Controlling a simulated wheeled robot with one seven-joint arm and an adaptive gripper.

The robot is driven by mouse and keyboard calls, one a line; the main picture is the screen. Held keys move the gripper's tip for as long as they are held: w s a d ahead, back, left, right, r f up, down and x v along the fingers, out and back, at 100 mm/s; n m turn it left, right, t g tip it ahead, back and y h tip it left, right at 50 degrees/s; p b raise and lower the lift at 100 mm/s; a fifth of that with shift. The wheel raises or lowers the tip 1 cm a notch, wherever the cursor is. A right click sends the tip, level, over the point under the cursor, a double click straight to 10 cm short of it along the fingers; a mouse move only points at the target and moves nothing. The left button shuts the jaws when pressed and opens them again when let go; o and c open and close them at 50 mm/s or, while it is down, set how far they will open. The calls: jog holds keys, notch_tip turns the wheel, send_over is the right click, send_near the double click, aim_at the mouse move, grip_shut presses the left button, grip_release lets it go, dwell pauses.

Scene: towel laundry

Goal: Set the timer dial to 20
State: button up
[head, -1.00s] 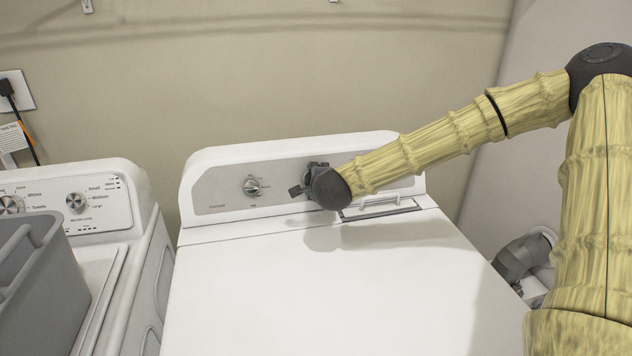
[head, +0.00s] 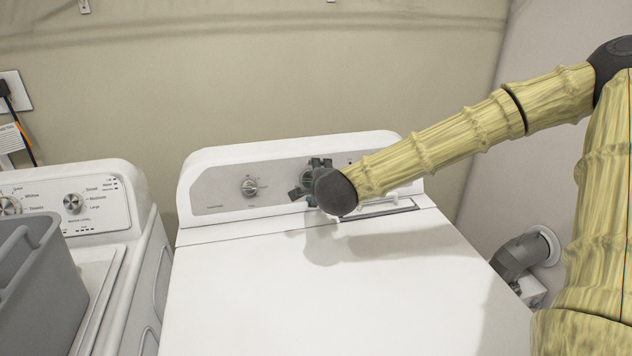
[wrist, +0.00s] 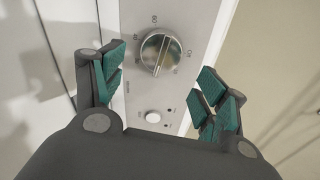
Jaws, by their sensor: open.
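The timer dial (wrist: 161,52) is a round silver knob with a raised grip bar across it, on the grey control panel of the white dryer. In the head view my gripper (head: 310,181) is in front of the panel and largely hides this dial.
A second knob (head: 249,187) sits left on the dryer panel (head: 218,192). A white button (wrist: 152,116) lies near the dial. The dryer top (head: 330,290) is clear. A washer (head: 108,210) with a grey basket (head: 38,270) stands left.

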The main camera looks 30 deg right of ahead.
jog(key=v, duration=0.6)
jog(key=shift+s, duration=0.25)
jog(key=shift+r, duration=0.15)
